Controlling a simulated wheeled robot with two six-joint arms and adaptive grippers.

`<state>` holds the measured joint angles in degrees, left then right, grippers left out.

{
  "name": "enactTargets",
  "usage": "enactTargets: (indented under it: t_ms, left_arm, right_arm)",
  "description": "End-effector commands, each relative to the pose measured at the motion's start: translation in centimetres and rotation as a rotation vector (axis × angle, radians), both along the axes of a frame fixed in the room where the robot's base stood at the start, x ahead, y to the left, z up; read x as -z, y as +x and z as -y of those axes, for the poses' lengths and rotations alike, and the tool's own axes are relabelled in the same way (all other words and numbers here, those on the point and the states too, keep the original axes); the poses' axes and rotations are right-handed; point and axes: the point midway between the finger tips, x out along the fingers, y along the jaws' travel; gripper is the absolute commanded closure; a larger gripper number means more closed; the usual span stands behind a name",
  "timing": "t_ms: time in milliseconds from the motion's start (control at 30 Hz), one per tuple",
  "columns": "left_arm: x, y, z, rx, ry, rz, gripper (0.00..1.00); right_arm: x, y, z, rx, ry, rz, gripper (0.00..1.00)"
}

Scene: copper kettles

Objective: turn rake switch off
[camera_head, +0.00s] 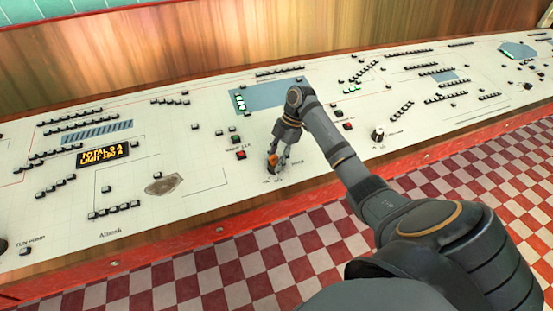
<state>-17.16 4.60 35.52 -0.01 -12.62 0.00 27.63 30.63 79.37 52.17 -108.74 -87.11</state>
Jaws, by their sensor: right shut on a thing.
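The rake switch (272,161) is a small orange-brown knob on the white control panel, just left of the picture's middle. My right gripper (279,158) reaches down to it from above, with its fingers shut around the knob. The fingers cover part of the knob, so I cannot tell its exact setting. Small dark labels sit on the panel around it, too small to read surely. My left gripper is not in view.
The long sloping control panel (215,190) carries rows of small black buttons. A lit display (103,155) reads "TOTAL 0 A LIMIT 350 A". Another knob (377,134) stands to the right. A red ledge (228,226) edges the front.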

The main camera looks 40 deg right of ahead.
Motion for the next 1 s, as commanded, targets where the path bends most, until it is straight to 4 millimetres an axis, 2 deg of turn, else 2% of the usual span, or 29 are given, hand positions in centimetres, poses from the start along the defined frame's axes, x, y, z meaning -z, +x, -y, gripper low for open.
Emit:
enactTargets:
  t_ms: [333, 867, 900, 1000]
  left_arm:
    - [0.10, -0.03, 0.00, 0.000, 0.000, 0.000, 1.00]
    - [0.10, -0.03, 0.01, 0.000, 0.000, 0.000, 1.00]
    - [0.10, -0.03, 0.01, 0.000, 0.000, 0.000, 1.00]
    - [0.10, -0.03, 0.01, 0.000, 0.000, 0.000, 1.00]
  right_arm:
    - [0.04, 0.05, -0.05, -0.065, 0.001, -0.001, 0.95]
    - [0.05, 0.05, -0.03, -0.077, 0.000, 0.000, 0.95]
    - [0.05, 0.05, -0.03, -0.077, 0.001, 0.000, 0.59]
    - [0.04, 0.05, -0.03, -0.076, 0.000, -0.001, 0.46]
